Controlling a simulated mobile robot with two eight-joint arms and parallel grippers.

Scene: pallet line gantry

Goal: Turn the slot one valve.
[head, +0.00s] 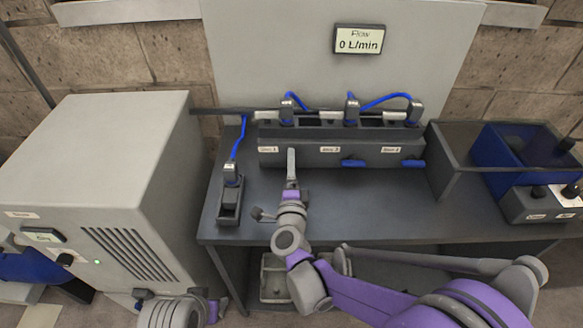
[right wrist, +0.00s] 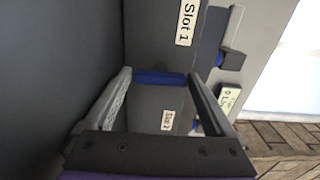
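The grey slot block (head: 340,153) stands at the back of the bench, with slot labels along its front. In the head view my right gripper (head: 291,160) is in front of the block, just right of the slot one label (head: 268,149), and hides the slot one valve. In the right wrist view a blue handle (right wrist: 160,77) shows between the two apart fingers of my right gripper (right wrist: 160,95), below the slot one label (right wrist: 185,22). I cannot tell whether the fingers touch it. My left gripper (head: 213,311) is at the bottom left, its fingers not clear.
Blue handles of the slot two (head: 353,163) and slot three (head: 413,163) valves stick out at right. The flow display (head: 359,40) reads 0 L/min. A plug in a black holder (head: 229,205) stands left of my right gripper. A grey cabinet (head: 90,190) fills the left.

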